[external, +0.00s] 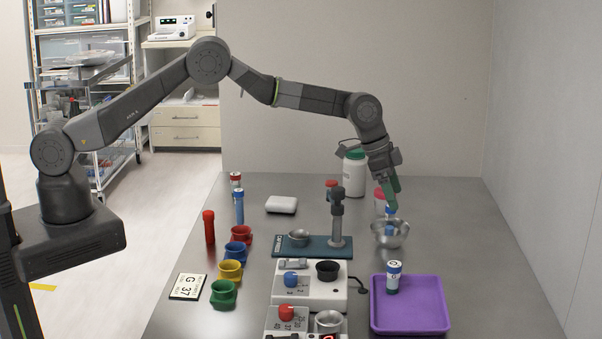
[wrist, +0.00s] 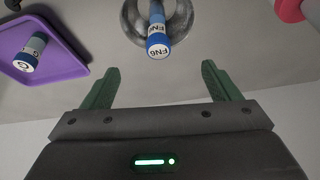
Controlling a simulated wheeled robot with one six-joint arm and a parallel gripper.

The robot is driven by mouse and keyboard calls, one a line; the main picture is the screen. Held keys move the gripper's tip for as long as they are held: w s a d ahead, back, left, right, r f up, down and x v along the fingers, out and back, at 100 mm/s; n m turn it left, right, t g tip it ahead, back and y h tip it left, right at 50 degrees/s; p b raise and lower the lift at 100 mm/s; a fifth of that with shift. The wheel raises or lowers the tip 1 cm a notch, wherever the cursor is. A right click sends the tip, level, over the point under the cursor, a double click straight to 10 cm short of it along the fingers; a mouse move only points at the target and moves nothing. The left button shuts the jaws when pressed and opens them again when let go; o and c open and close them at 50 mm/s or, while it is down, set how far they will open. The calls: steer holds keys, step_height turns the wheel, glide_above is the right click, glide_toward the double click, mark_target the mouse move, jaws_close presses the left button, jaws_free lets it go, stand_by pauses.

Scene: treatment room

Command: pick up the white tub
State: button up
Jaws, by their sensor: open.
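A white tub (external: 354,178) with a green lid stands upright at the back of the table in the external view, left of my gripper and apart from it. Its top is partly covered by a dark part of my wrist. It cannot be made out in the wrist view. My gripper (external: 391,193) points down above the table, right of the tub. In the wrist view my gripper (wrist: 160,70) has its green fingers wide apart, with nothing between them.
A steel bowl (external: 402,239) with a blue-and-white vial (wrist: 157,42) in it stands below my gripper. A purple tray (external: 432,322) holds another vial (external: 393,278). A teal stand (external: 313,251) is left of the bowl.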

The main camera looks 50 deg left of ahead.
steer(key=shift+r, duration=0.1)
step_height(320, 180, up, 14)
steer(key=n+t+y+b, duration=0.1)
steer(key=n+t+b, duration=0.1)
steer(key=n+b, duration=0.4)
glide_above(358, 156)
steer(key=s+a, duration=0.3)
steer(key=s, duration=0.1)
steer(key=shift+t, duration=0.4)
steer(key=w+f, duration=0.1)
steer(key=f, duration=0.3)
steer(key=w+f+p, duration=0.1)
steer(key=f, duration=0.2)
steer(key=w+f+p, duration=0.1)
steer(key=f, duration=0.3)
steer(key=shift+w+d+f, duration=0.1)
steer(key=shift+w+f, duration=0.2)
steer(key=shift+w, duration=0.1)
steer(key=shift+a+p+x, duration=0.15)
steer(key=shift+p+x, duration=0.45)
steer(key=shift+x, duration=0.95)
steer(key=shift+a+p+x, duration=0.15)
steer(key=shift+p+x, duration=0.4)
steer(key=shift+x, duration=1)
steer(key=shift+s+f+y, duration=0.1)
steer(key=shift+s+y, duration=0.05)
steer(key=shift+y, duration=0.15)
steer(key=c, duration=1.5)
